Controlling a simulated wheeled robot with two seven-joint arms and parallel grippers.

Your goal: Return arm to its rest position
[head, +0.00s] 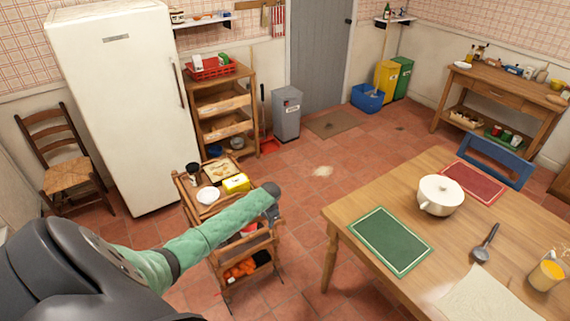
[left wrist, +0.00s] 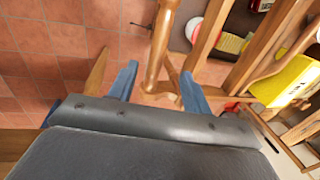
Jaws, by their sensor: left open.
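My left arm reaches in from the left of the head view, in a green sleeve, over the small wooden cart (head: 262,240). My left gripper (head: 273,213) is mostly hidden behind the arm's dark end, near the cart's right side. In the left wrist view, the blue fingers of my left gripper (left wrist: 158,84) stand apart. A wooden rail of the cart (left wrist: 160,45) shows between and beyond them. I cannot tell whether the rail lies within the jaws or past them. Nothing is clearly held. My right gripper is out of view.
The cart carries a yellow item (head: 236,183), a white bowl (head: 208,195) and a dark cup (head: 193,168). A wooden table (head: 340,222) with a white pot (head: 440,195) and a green mat (head: 390,240) stands right. Tiled floor (head: 315,205) lies clear between the cart and table.

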